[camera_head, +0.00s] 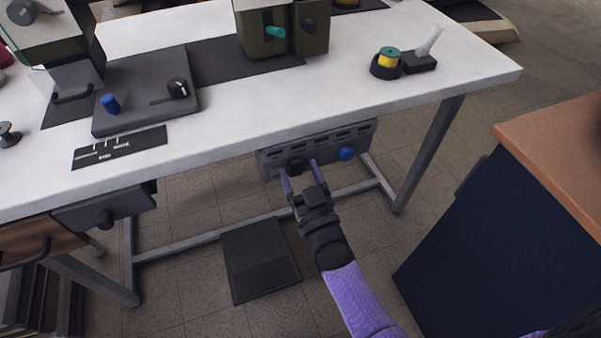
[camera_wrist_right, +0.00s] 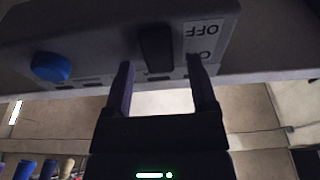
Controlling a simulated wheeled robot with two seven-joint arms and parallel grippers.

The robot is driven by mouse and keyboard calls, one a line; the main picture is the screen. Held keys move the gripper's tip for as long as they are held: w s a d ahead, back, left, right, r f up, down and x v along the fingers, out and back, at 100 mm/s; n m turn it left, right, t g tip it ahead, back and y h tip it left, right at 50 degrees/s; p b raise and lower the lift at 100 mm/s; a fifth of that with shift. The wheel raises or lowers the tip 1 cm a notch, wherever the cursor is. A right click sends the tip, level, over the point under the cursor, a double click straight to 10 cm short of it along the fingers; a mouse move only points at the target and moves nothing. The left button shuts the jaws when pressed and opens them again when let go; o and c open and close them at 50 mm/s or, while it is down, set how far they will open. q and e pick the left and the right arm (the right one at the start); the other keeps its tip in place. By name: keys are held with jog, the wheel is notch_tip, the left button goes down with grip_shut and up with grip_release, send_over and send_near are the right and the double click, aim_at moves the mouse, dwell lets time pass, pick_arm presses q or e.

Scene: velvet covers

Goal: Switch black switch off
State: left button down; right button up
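The black switch (camera_head: 295,164) is on the front of a grey control box (camera_head: 330,139) mounted under the front of the white table. In the right wrist view the switch (camera_wrist_right: 157,48) is an upright dark bar beside a white label reading OFF. My right gripper (camera_head: 300,169) is open, its fingertips just below and on either side of the switch. In the right wrist view the open fingers (camera_wrist_right: 160,76) have the switch between them in line; whether they touch it I cannot tell. My left gripper is not in view.
A blue button (camera_head: 347,153) is on the same box, also seen in the right wrist view (camera_wrist_right: 50,67). The white table (camera_head: 240,122) is above, with a sewing machine on it. A dark pedal (camera_head: 260,261) lies on the floor. A dark blue cabinet (camera_head: 490,240) stands at right.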

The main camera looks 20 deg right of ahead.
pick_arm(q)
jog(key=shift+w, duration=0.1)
pick_arm(e)
jog(key=shift+s, duration=0.25)
pick_arm(q)
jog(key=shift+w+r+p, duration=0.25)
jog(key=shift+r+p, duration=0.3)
jog(key=shift+p, duration=0.05)
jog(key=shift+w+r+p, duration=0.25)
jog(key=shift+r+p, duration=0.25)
jog(key=shift+p, duration=0.1)
pick_arm(e)
jog(key=v, duration=0.9)
jog(key=shift+s, duration=0.2)
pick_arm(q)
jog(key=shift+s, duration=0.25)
pick_arm(e)
jog(key=shift+f, duration=0.1)
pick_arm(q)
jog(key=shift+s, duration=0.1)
pick_arm(e)
jog(key=shift+s, duration=0.1)
